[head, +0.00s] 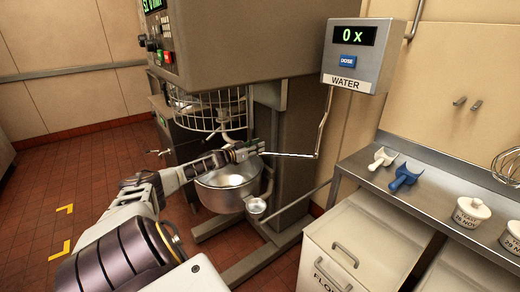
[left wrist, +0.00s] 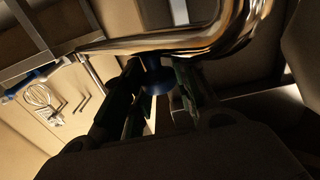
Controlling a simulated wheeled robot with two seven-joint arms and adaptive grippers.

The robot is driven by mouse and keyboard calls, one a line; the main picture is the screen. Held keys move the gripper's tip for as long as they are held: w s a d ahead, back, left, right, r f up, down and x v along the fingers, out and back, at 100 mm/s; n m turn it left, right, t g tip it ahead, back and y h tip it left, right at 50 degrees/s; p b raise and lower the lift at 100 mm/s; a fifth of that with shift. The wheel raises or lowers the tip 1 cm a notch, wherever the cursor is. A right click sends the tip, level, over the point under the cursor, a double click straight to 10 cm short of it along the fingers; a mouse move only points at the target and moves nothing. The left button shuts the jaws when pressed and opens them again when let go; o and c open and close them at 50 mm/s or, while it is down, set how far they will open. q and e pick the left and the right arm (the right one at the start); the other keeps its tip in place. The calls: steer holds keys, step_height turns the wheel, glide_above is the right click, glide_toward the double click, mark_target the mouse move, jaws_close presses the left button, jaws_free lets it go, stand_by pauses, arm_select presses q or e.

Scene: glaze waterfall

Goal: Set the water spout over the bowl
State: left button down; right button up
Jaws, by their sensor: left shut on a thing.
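The water spout (head: 290,154) is a thin shiny pipe. It drops from the water box (head: 357,58) on the wall and bends left toward the mixer. The steel bowl (head: 228,187) stands low on the mixer under my left gripper (head: 250,149). My left gripper is shut at the spout's free end, above the bowl's rear right rim. In the left wrist view the spout (left wrist: 190,38) crosses just beyond the fingers, with a blue piece (left wrist: 156,78) between them. The exact outlet position is hidden by the gripper. My right gripper is out of view.
The mixer's wire guard (head: 210,112) hangs above the bowl, close to my left arm. A steel counter (head: 430,190) at right holds a white scoop (head: 382,158), a blue scoop (head: 405,177) and lidded tubs (head: 472,211). A flour bin (head: 355,250) stands below. The floor at left is clear.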

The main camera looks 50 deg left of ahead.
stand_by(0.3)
arm_select(q)
steer(key=c, duration=1.1)
jaws_free()
steer(key=shift+c, duration=0.2)
steer(key=shift+s+f, duration=0.1)
steer(key=shift+s, duration=0.15)
steer(key=s, duration=0.6)
steer(key=shift+s+a, duration=0.25)
steer(key=shift+s, duration=0.1)
steer(key=shift+s+a, duration=0.15)
steer(key=shift+s, duration=2.1)
steer(key=shift+s, duration=0.1)
steer(key=shift+c, duration=0.3)
